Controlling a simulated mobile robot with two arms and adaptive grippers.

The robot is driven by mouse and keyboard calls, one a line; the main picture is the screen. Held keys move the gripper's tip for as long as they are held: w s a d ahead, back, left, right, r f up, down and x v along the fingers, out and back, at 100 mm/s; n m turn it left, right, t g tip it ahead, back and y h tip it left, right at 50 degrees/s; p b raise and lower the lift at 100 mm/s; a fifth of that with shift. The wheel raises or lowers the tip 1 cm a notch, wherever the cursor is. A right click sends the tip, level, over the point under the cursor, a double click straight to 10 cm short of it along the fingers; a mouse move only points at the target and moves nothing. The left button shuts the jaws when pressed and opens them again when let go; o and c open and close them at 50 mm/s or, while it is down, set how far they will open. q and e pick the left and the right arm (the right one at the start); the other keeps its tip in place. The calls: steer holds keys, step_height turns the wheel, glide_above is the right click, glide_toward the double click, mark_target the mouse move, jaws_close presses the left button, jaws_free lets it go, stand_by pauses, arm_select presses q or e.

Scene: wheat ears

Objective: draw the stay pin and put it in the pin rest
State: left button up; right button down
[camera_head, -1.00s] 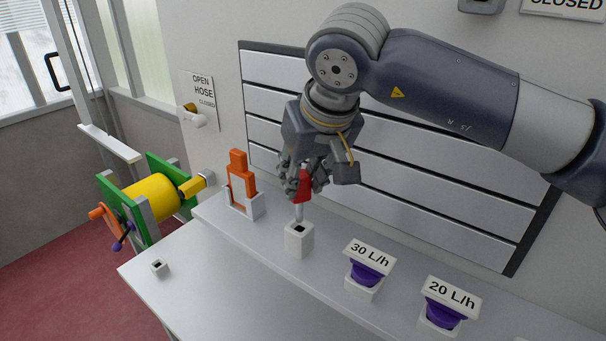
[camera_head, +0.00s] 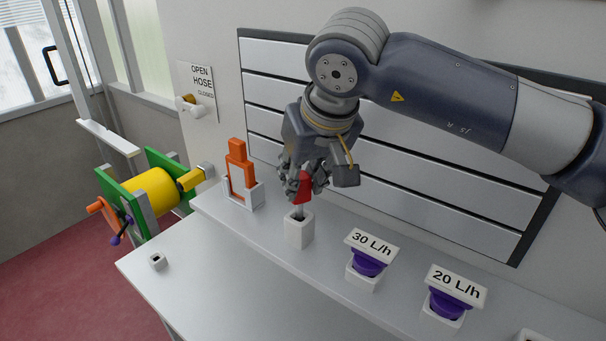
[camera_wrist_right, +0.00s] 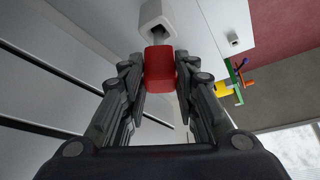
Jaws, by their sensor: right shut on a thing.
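The stay pin, with a red grip (camera_head: 304,188) and a thin grey shaft, is in my right gripper (camera_head: 304,180). The gripper is shut on the red grip, which also shows between the fingers in the right wrist view (camera_wrist_right: 160,70). The pin points down at a white square block with a dark hole (camera_head: 299,234), likely the pin rest. The shaft's lower end is at the hole's mouth; how deep it sits is unclear. The block also shows at the top of the right wrist view (camera_wrist_right: 152,14). My left gripper is out of view.
An orange piece in a white holder (camera_head: 257,194) stands left of the block. To its right are purple parts under signs "30 L/h" (camera_head: 372,245) and "20 L/h" (camera_head: 457,287). A small white holed block (camera_head: 158,262) sits at the counter's left. A yellow drum (camera_head: 154,193) stands beyond.

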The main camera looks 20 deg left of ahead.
mark_target(303, 197)
steer(key=shift+f+b, duration=1.55)
steer(key=shift+f, duration=0.55)
steer(key=c, duration=1.2)
jaws_free()
steer(key=shift+r, duration=0.1)
